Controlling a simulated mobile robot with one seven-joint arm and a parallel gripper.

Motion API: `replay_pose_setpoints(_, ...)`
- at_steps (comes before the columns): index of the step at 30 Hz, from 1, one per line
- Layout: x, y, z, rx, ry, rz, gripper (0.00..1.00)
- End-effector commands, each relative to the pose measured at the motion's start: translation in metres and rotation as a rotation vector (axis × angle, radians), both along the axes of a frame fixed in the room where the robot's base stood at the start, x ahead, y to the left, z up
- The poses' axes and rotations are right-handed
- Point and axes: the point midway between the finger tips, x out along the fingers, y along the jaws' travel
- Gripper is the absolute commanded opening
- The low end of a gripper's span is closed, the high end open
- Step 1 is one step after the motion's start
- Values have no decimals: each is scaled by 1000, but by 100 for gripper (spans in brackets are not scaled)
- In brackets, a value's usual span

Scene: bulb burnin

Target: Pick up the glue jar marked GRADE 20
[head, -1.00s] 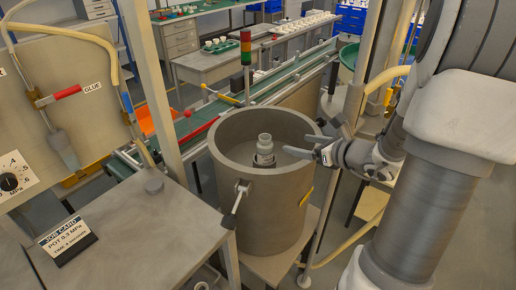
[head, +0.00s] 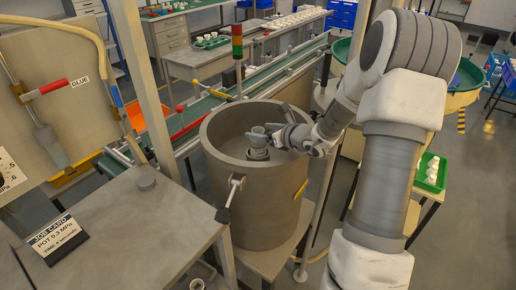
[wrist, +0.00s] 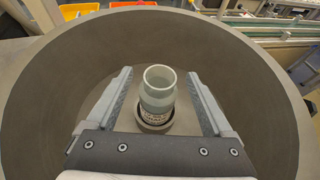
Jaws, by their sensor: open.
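A pale grey-green jar (wrist: 158,88) with an open mouth stands upright inside a large round grey pot (head: 211,165). It sits in a dark ring-shaped holder (wrist: 153,125) on the pot's floor. A label shows on its lower side, but I cannot read it. My gripper (wrist: 160,90) is open, with one finger on each side of the jar and a gap on both sides. The jar also shows in the head view (head: 258,138), partly hidden by my gripper.
The pot's wall (wrist: 268,85) surrounds the gripper. A grey bench with a job card (head: 57,238) stands at the left, below a panel with a red GLUE lever (head: 54,86). A conveyor (head: 205,105) runs behind. A green tray (head: 431,172) is at the right.

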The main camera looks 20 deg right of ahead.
Motion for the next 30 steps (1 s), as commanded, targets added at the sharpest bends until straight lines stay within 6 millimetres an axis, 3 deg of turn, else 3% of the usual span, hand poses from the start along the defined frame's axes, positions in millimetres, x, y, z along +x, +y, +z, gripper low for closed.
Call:
replay_pose_setpoints(5, 18, 6, -9, 0, 0, 1, 86)
replay_pose_setpoints(13, 20, 7, -9, -1, 0, 0, 84)
replay_pose_setpoints(27, 20, 6, -9, -1, 0, 0, 0)
replay_pose_setpoints(30, 20, 6, -9, -1, 0, 0, 0)
